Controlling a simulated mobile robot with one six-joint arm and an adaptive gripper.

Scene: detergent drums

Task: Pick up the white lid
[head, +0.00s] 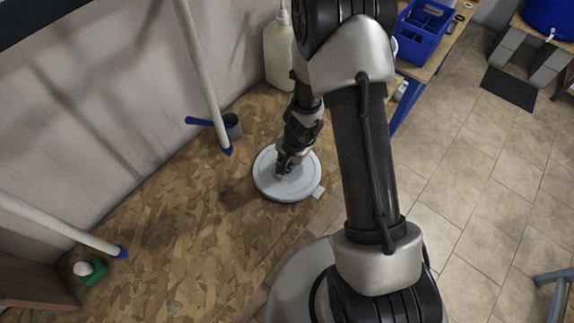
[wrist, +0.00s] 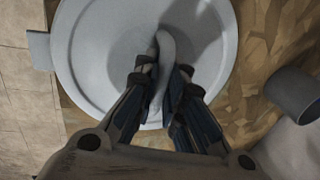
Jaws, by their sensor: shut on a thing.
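The white lid (head: 298,186) is a round, pale disc with a raised rim and a small tab at its right edge in the head view. It is over the wooden board bench near its right edge; I cannot tell whether it touches the surface. In the wrist view the lid (wrist: 90,60) fills the upper middle, with its tab at the left. My gripper (head: 282,171) is at the lid's centre. In the wrist view my gripper (wrist: 160,82) is shut on the lid's curved handle, which shows between the fingers. Part of the lid is hidden behind the fingers.
The bench (head: 165,235) is clear left of the lid. A grey cup (head: 233,127) and a white jug (head: 278,58) stand behind it. A white pole (head: 203,70) leans nearby. A green item (head: 95,272) lies at lower left. A blue crate (head: 423,30) sits at the back.

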